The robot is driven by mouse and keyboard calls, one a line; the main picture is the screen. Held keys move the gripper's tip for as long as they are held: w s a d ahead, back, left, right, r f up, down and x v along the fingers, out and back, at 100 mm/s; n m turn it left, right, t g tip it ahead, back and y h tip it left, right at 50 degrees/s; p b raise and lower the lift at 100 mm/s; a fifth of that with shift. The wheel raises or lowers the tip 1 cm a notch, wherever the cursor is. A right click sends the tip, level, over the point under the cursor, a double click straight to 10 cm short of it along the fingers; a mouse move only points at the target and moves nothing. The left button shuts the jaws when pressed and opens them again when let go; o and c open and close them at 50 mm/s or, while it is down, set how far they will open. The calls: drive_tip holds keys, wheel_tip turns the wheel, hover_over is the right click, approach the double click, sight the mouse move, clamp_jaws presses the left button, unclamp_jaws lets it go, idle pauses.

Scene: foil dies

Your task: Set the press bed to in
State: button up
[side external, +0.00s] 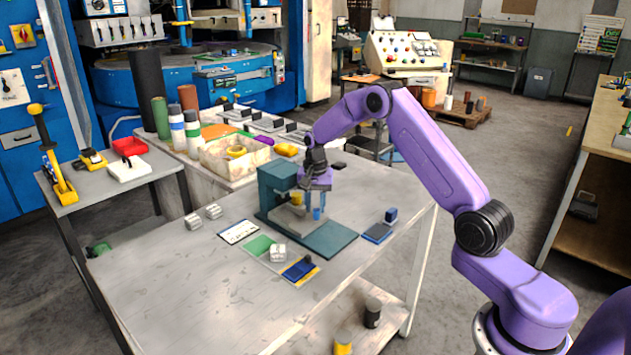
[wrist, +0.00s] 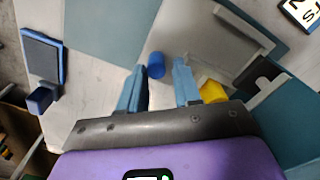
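The press stands on the table, with a teal frame (side external: 274,184) and a teal base (side external: 335,240). Its grey bed (side external: 290,220) lies on the base and also shows in the wrist view (wrist: 205,38). A blue cylindrical knob (side external: 316,214) stands upright at the bed's near right side. A yellow part (side external: 296,198) sits by the frame, and a yellow piece shows beside the right finger in the wrist view (wrist: 212,92). My gripper (side external: 316,202) is over the blue knob. In the wrist view its fingers (wrist: 158,75) are apart, with the blue knob (wrist: 156,60) between the tips and gaps visible.
A white printed card (side external: 238,232), a green pad (side external: 260,246), a pale die (side external: 278,253) and a blue-yellow holder (side external: 300,270) lie in front of the press. A blue pad with a block (side external: 378,233) lies right. The table's front left is clear.

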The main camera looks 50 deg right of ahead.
wheel_tip(320, 180, up, 17)
idle(0.4)
drive_tip(key=shift+a+f, duration=0.1)
drive_tip(key=s+a+r+n, duration=0.2)
drive_tip(key=s+a+n, duration=1)
drive_tip(key=s+a, duration=0.65)
drive_tip(key=s+f+n, duration=0.2)
drive_tip(key=s+n, duration=0.3)
drive_tip(key=s, duration=0.6)
drive_tip(key=s+f+n, duration=0.2)
drive_tip(key=s+n, duration=0.4)
drive_tip(key=s, duration=0.6)
drive_tip(key=shift+s+f, duration=0.3)
drive_tip(key=shift+f, duration=0.1)
